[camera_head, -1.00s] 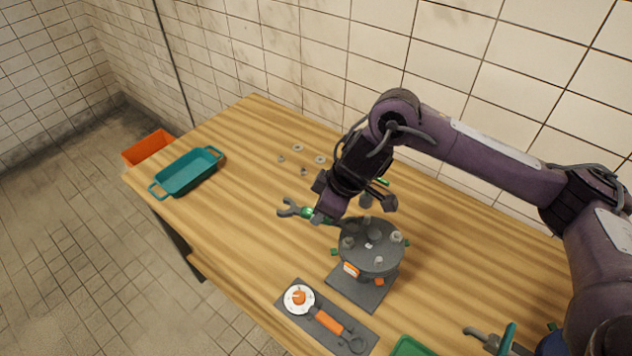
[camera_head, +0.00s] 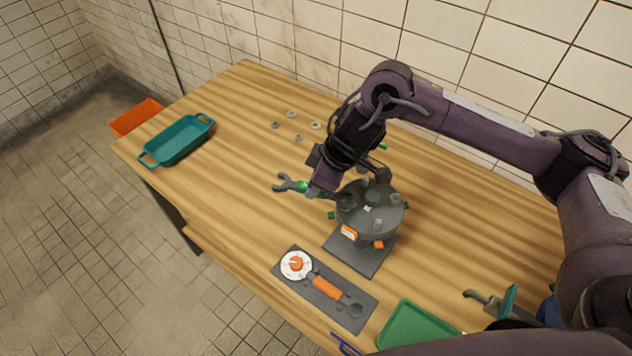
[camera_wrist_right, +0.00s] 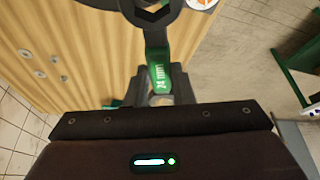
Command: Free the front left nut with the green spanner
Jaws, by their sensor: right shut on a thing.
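The green spanner (camera_head: 302,187) is grey with a green middle marked 24 mm, seen in the right wrist view (camera_wrist_right: 157,72). My right gripper (camera_head: 325,187) is shut on it. Its open jaw points left over the table. Its ring end (camera_wrist_right: 152,12) reaches over the left edge of the grey pump lid (camera_head: 372,218), where the front left nut sits. That nut is mostly hidden by the ring; I cannot tell whether the ring is seated around it. Other nuts show on the lid, one at the front (camera_head: 377,224). My left gripper is not in view.
The pump stands on a dark plate (camera_head: 350,254). In front lies a dark mat with a white dial (camera_head: 296,265) and an orange-handled tool (camera_head: 327,288). A green tray (camera_head: 410,327) is front right, a teal tray (camera_head: 177,142) far left. Several loose washers (camera_head: 291,114) lie behind.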

